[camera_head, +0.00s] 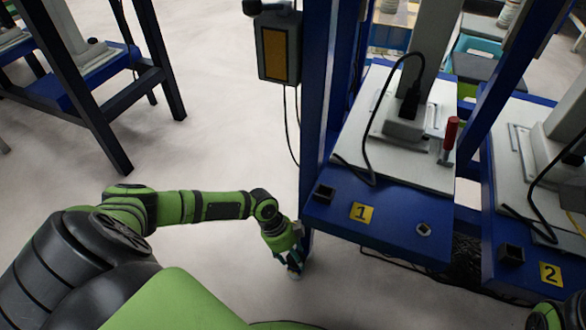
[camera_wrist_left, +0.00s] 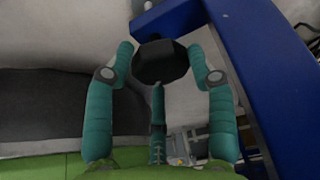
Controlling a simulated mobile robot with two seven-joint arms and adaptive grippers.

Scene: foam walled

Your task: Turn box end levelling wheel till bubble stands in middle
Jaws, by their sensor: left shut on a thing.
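My left gripper (camera_head: 293,264) is low beside the front left leg of the blue stand marked 1 (camera_head: 390,222). In the left wrist view its teal fingers (camera_wrist_left: 163,75) are closed around a dark, many-sided wheel (camera_wrist_left: 160,62). In the head view the gripper hides the wheel. A small pale plate with a dark round centre (camera_head: 423,229), perhaps the bubble level, sits on the stand's front right corner; the bubble is too small to read. My right gripper is out of view.
A second blue stand marked 2 (camera_head: 530,262) is close on the right. A grey and yellow box (camera_head: 278,48) with hanging cables is fixed to the left upright. Another blue frame (camera_head: 110,100) stands at the upper left. The floor between is clear.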

